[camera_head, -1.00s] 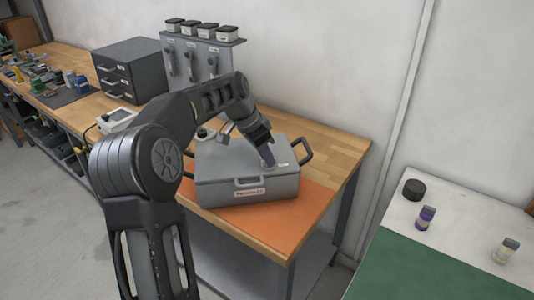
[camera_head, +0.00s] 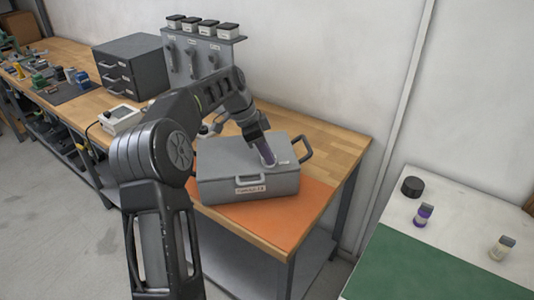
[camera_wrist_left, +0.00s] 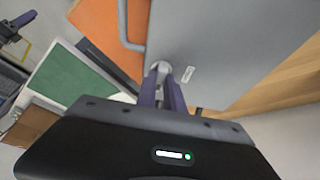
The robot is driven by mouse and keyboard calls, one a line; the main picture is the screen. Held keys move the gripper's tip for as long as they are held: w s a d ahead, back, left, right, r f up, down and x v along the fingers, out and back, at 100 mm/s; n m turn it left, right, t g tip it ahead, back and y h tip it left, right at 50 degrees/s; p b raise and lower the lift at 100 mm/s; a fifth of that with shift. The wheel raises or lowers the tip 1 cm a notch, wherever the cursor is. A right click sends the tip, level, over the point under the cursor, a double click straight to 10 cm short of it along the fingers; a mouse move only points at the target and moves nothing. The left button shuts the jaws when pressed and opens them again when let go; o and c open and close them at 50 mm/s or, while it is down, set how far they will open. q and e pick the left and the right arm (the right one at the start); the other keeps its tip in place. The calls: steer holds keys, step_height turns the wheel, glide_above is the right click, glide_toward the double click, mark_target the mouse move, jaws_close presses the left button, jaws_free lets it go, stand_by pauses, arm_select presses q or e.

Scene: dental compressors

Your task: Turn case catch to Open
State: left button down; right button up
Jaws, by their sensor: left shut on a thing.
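The grey case (camera_head: 222,170) sits closed on the orange mat at the near corner of the wooden bench. Its catch is on the lid near the right side. My left gripper (camera_head: 271,163) points down at that spot, its purple fingers on the catch. In the left wrist view, the fingers (camera_wrist_left: 162,88) are shut on the round grey catch (camera_wrist_left: 162,67), beside a small white label (camera_wrist_left: 187,74) on the lid. The label's text is too small to read, and the fingers hide much of the catch. My right gripper is not in view.
Case handles stand at the front (camera_head: 249,181) and right (camera_head: 305,149). The orange mat (camera_head: 303,212) is bare in front. A panel with levers (camera_head: 203,58) and a drawer cabinet (camera_head: 131,67) stand behind. A side table (camera_head: 398,265) at right holds small bottles.

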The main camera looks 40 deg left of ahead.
mark_target(257, 166)
arm_select(q)
steer(key=c, duration=1.4)
jaws_free()
steer(key=shift+c, duration=0.2)
steer(key=shift+r, duration=0.1)
steer(key=v, duration=0.7)
steer(key=shift+r, duration=0.3)
steer(key=shift+s+a+f, duration=0.1)
steer(key=shift+s, duration=0.05)
